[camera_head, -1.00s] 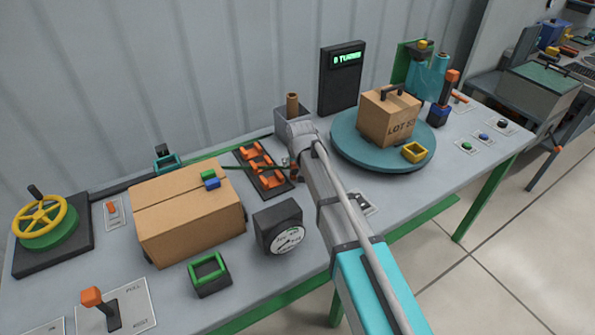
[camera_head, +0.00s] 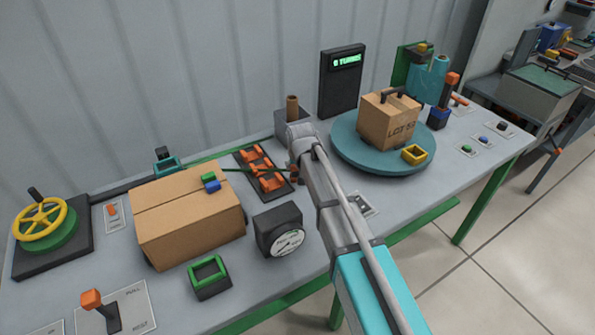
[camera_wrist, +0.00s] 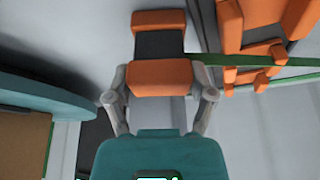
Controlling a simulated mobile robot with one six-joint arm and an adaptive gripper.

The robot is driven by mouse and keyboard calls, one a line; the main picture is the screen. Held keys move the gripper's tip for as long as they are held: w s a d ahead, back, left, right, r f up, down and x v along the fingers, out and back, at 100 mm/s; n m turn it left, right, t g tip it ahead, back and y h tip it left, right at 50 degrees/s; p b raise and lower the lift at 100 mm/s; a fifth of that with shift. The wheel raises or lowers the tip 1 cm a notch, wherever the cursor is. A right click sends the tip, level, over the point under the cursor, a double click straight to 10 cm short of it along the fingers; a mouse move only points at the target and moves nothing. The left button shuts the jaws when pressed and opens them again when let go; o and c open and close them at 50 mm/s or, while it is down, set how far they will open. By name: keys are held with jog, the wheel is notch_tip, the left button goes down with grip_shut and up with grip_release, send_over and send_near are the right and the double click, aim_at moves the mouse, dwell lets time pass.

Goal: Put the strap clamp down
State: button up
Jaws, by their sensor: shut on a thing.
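The strap clamp (camera_wrist: 160,76) is an orange block with a dark middle and an orange far end. It sits between the two grey fingers of my gripper (camera_wrist: 160,90), which is shut on it. In the head view my gripper (camera_head: 294,172) is beside the right edge of a dark rack (camera_head: 246,158) with several orange pieces. My arm mostly hides the clamp there. A green strap (camera_wrist: 285,82) runs past the clamp on the right in the wrist view. I cannot tell whether the clamp touches the table.
A cardboard box (camera_head: 190,225) with green and blue blocks stands left of the rack. A dial gauge (camera_head: 279,230) is in front. A teal turntable (camera_head: 350,150) carrying a labelled box (camera_head: 388,120) is at right. A brown post (camera_head: 292,106) stands behind my arm.

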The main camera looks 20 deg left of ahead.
jog(key=shift+r, duration=0.1)
notch_tip(320, 180, up, 3)
jog(key=p, duration=0.2)
jog(key=shift+f+p, duration=0.2)
jog(key=shift+p, duration=0.2)
jog(key=shift+s+d+r+p, duration=0.75)
jog(key=shift+d+r+p, duration=0.95)
jog(key=shift+d, duration=0.5)
jog(key=shift+s+d+r+p, duration=0.8)
jog(key=shift+d+r+p, duration=0.9)
jog(key=shift+d, duration=0.55)
jog(key=shift+s+d+r+p, duration=0.75)
jog(key=shift+d+r+p, duration=0.95)
jog(key=shift+d, duration=0.5)
jog(key=shift+f+b, duration=0.4)
jog(key=shift+f, duration=0.05)
